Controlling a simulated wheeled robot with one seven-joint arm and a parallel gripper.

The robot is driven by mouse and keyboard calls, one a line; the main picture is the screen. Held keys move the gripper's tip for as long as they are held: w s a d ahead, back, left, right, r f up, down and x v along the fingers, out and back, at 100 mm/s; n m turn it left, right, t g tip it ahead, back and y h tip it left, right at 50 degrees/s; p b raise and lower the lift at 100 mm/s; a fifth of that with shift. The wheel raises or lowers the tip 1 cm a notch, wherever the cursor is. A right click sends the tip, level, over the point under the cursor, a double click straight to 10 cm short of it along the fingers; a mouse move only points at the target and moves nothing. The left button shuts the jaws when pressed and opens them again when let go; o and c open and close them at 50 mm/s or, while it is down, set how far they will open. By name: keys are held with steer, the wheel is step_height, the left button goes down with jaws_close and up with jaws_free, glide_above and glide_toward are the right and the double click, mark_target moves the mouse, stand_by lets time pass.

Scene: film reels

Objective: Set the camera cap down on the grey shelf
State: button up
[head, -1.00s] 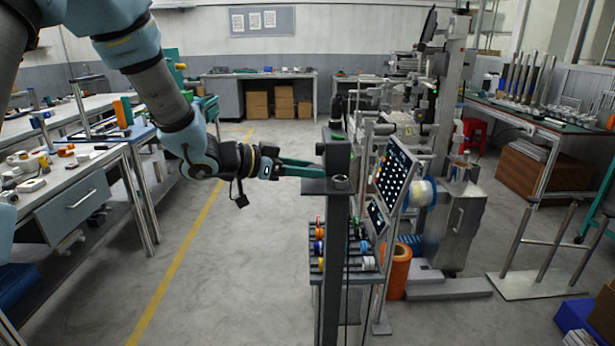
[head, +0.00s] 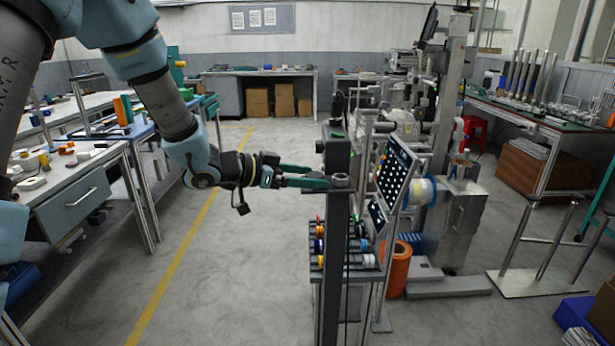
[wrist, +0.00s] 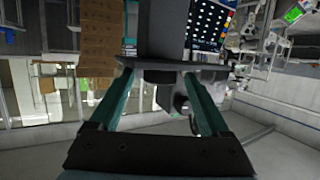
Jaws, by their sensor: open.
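The grey shelf (head: 313,190) is a small flat plate on the side of the upright grey column. A small, short grey cylinder, which looks like the camera cap (head: 341,180), sits on it near the column. My gripper (head: 325,182) reaches in from the left with its green fingers at shelf level, the tips close to the cap. In the wrist view the fingers are spread apart, and the edge of the shelf (wrist: 128,64) crosses beyond them. A dark round shape, likely the cap (wrist: 158,77), shows between the fingers; I cannot tell whether either finger touches it.
The column (head: 331,250) stands directly by the shelf. A workbench (head: 85,190) stands at left. The floor between bench and column is clear.

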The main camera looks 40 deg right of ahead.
steer(key=shift+r, duration=0.1)
steer(key=shift+a+r, duration=0.1)
steer(key=b+v, duration=0.1)
steer(key=v, duration=1)
steer(key=shift+a+b, duration=0.35)
steer(key=shift+a, duration=0.05)
steer(key=w+a+f+n+t+y, duration=0.1)
steer(key=w+a+n+t, duration=0.25)
steer(key=w, duration=0.25)
steer(key=w+a+f+n+t+y, duration=0.1)
steer(key=w+a+n+t, duration=0.15)
steer(key=w+t, duration=0.2)
steer(key=w+a+f+n+t+y, duration=0.1)
steer(key=w+a+n+t+y, duration=0.15)
steer(key=a, duration=0.45)
steer(key=w+a+f+n+t+y, duration=0.1)
steer(key=w+a+f+n+y, duration=0.2)
steer(key=a, duration=0.4)
steer(key=s+a+f+n+g+y, duration=0.1)
steer(key=s+a+n+y, duration=0.15)
steer(key=a, duration=0.35)
steer(key=s+a+f+n+g+y, duration=0.1)
steer(key=a+n+y, duration=0.15)
steer(key=a, duration=0.35)
steer(key=s+a+f+n+g+y, duration=0.1)
steer(key=s+a+f+n+g, duration=0.1)
steer(key=s, duration=0.9)
steer(key=a+n+g, duration=0.1)
steer(key=a+g, duration=0.1)
steer(key=a, duration=0.1)
